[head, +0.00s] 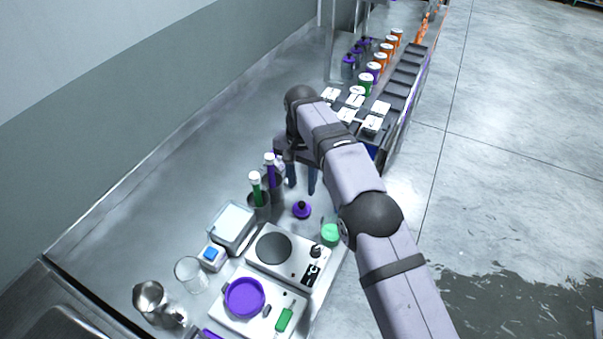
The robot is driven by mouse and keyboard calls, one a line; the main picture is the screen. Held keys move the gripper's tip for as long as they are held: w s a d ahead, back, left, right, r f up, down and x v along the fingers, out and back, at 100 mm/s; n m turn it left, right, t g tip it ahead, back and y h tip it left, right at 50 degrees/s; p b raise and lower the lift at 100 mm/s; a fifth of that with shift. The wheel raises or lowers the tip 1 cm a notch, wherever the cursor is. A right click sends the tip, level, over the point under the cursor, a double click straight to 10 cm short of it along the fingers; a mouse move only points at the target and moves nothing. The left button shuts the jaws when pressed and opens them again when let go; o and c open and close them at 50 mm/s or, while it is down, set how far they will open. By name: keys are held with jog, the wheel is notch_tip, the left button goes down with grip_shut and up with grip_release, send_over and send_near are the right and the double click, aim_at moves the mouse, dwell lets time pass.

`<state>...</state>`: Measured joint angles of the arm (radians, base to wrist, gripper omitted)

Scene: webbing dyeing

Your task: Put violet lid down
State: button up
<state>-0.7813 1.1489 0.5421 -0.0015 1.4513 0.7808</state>
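The violet lid (302,211), a small round disc with a black knob, lies on the metal bench, close to the hot plates. My gripper (301,188) is above it, with its two dark fingers pointing down. The fingers are apart with a gap between them, and nothing shows in the gap. The fingertips appear to end just above the lid's knob; I cannot tell the exact height.
A violet pan (245,314) sits on the near white hot plate. A hot plate with a bare dark disc (274,248) stands behind it. A beaker of green liquid (331,234) is right of the lid. Bench space at far left is clear.

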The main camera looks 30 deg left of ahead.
jog(key=shift+r+p, duration=0.75)
jog(key=shift+r, duration=1.65)
jog(key=w+d+r, duration=0.1)
jog(key=d+r, duration=0.2)
jog(key=d, duration=2.2)
jog(key=s+d+f, duration=0.3)
jog(key=s+d, duration=0.5)
jog(key=s, duration=0.2)
jog(key=s+d+f, duration=0.3)
jog(key=s+d, duration=0.5)
jog(key=s, duration=0.3)
jog(key=shift+d, duration=0.3)
